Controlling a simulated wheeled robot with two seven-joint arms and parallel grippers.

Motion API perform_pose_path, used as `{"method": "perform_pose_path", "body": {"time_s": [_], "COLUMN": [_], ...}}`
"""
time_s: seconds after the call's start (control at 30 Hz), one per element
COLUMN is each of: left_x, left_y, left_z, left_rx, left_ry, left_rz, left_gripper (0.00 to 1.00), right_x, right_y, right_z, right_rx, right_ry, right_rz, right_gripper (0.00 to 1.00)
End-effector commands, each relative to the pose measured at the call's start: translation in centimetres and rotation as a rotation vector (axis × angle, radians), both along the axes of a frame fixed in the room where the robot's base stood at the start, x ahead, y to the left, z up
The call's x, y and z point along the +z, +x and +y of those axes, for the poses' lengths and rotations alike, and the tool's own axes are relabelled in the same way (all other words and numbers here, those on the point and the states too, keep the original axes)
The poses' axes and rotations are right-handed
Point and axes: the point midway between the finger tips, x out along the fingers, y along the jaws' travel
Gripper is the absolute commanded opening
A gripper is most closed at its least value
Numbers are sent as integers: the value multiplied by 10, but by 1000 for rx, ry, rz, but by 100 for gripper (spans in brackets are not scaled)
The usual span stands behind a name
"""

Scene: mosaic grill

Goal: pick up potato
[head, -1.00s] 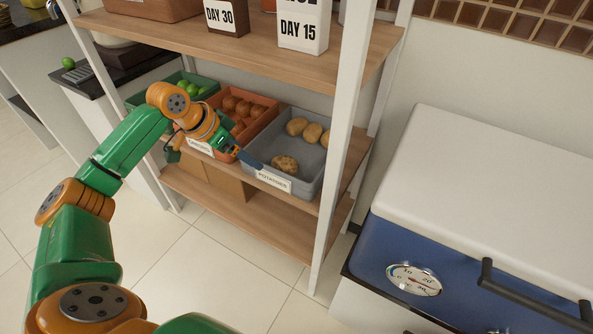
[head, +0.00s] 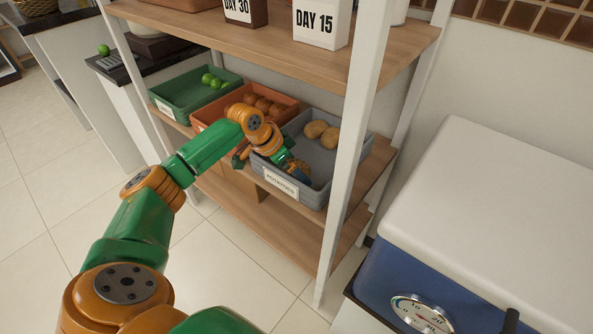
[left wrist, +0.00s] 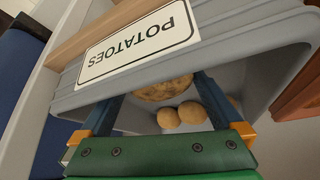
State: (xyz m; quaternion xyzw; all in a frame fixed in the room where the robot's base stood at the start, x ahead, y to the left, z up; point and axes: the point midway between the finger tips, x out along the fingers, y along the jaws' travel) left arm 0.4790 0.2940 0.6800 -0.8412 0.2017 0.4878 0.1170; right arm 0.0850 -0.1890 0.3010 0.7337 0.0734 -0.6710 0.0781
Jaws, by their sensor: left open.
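The nearest brown speckled potato lies at the front of the grey potato bin (head: 318,196). In the head view my left gripper (head: 292,168) reaches into the bin from the left and mostly covers this potato. In the left wrist view the potato (left wrist: 165,88) shows between the two blue fingers of my left gripper (left wrist: 160,90), partly behind the bin's rim. The fingers are spread apart; I cannot tell whether they touch it. Lighter potatoes (head: 329,137) lie at the back of the bin and also show in the left wrist view (left wrist: 192,112). My right gripper is out of view.
An orange bin (head: 208,118) of onions and a green bin (head: 168,98) with limes stand left of the potato bin. A white shelf post (head: 352,150) rises close on its right. An upper shelf (head: 265,42) hangs above. A blue and white grill (head: 480,200) stands at the right.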

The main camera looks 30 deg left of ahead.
Motion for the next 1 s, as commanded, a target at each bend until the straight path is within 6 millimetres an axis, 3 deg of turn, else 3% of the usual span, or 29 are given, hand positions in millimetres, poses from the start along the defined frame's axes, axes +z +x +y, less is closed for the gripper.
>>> {"method": "perform_pose_path", "body": {"time_s": [0.1, 0.13, 0.37, 0.67, 0.83, 1.0], "left_x": [1, 1, 1, 8, 39, 85], "left_y": [0, 0, 0, 0, 0, -17], "left_z": [0, 0, 0, 0, 2, 38], "left_rx": [0, 0, 0, -1, 1, 6], "left_ry": [0, 0, 0, 0, 0, 1], "left_rz": [0, 0, 0, -2, -4, -5], "left_gripper": [100, 95, 33, 33, 33, 33], "right_x": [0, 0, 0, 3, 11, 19], "right_y": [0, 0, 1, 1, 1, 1], "right_z": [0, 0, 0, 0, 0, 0], "right_rx": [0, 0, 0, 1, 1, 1], "right_ry": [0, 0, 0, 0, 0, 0], "right_rz": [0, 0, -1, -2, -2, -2], "right_gripper": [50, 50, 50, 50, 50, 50]}}
